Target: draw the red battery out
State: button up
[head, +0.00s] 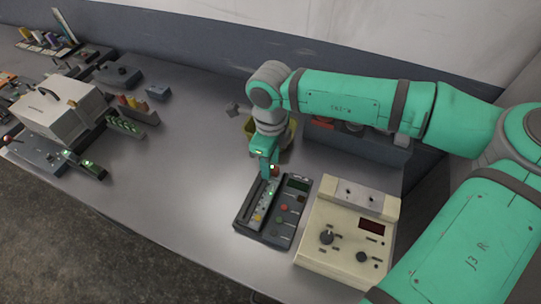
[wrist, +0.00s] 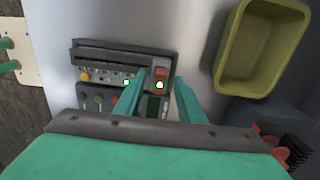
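The red battery (wrist: 161,73) shows in the wrist view as a small red piece at the right end of a dark device's slot. In the head view only a bit of red (head: 275,168) shows beside my fingers. The dark device (head: 284,228) lies flat on the bench, with a long slot, buttons and a small screen; it also shows in the wrist view (wrist: 90,56). My gripper (wrist: 161,78) is above the slot's end, its two green fingers apart on either side of the red piece, with gaps visible. I cannot tell how deep the fingers reach.
A yellow bin (wrist: 222,60) stands beyond the device. A cream control box (head: 320,250) with knobs sits right of the device. A white case (head: 62,112) and several small devices are at the left. The bench (head: 190,170) left of the device is clear.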

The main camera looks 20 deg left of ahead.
grip_shut()
jog(key=shift+r, duration=0.8)
dwell(0.9)
jog(key=shift+r, duration=2.1)
